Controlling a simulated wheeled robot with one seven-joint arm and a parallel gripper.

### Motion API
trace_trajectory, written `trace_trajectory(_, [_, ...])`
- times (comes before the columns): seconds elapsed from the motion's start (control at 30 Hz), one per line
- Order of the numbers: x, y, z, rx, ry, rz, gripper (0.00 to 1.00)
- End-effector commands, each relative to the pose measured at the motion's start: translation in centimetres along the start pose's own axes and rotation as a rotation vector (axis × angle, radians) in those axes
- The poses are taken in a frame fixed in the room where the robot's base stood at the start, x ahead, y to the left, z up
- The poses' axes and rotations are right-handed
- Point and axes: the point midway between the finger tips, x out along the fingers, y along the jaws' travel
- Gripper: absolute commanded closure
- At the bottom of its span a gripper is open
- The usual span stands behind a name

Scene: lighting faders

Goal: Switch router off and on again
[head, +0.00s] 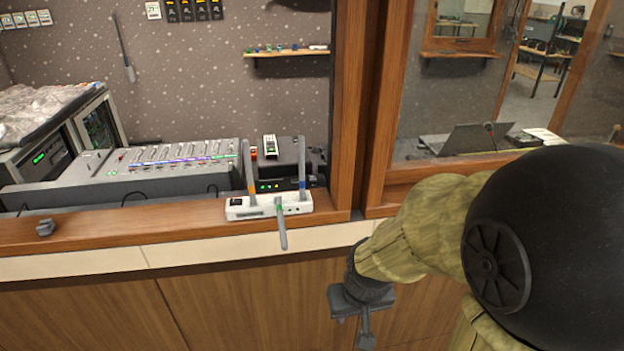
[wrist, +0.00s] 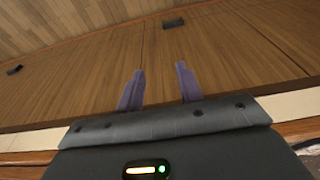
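The white router (head: 268,206) sits on the wooden ledge in the head view. Two antennas with orange and blue bands stand upright, and a third with a green band hangs down over the front edge. A small black patch, perhaps a switch, is at the left of its front face; its position cannot be read. My gripper (head: 366,336) points down in front of the wood panelling, below and to the right of the router, apart from it. In the wrist view my gripper (wrist: 160,68) is open and empty, its two fingers apart. The router is not visible there.
A mixing desk (head: 170,165) with faders stands behind the ledge, left of the router. A dark box with green lights (head: 272,184) is right behind the router. A wooden post (head: 352,110) rises to its right. A small dark object (head: 45,227) lies on the ledge (head: 130,226) at left.

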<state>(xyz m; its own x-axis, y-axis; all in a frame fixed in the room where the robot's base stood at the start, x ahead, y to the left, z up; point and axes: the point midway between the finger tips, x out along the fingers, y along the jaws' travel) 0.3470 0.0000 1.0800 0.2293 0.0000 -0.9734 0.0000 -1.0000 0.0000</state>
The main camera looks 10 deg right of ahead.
Motion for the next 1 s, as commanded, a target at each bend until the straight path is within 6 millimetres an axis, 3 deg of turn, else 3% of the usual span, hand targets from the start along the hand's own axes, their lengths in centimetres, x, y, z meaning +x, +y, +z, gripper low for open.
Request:
trace_trajectory(0.23, [0.0,0.0,0.0,0.000,0.000,0.000,0.66])
trace_trajectory(0.4, [-0.3,0.3,-0.8,0.040,-0.007,0.002,0.99])
trace_trajectory(0.43, [-0.5,0.4,-1.2,0.062,-0.012,0.004,1.00])
trace_trajectory(0.67, [-2.9,2.8,-6.8,0.394,-0.082,0.034,1.00])
trace_trajectory(1.0, [-9.4,9.0,-14.9,1.061,-0.208,0.152,1.00])
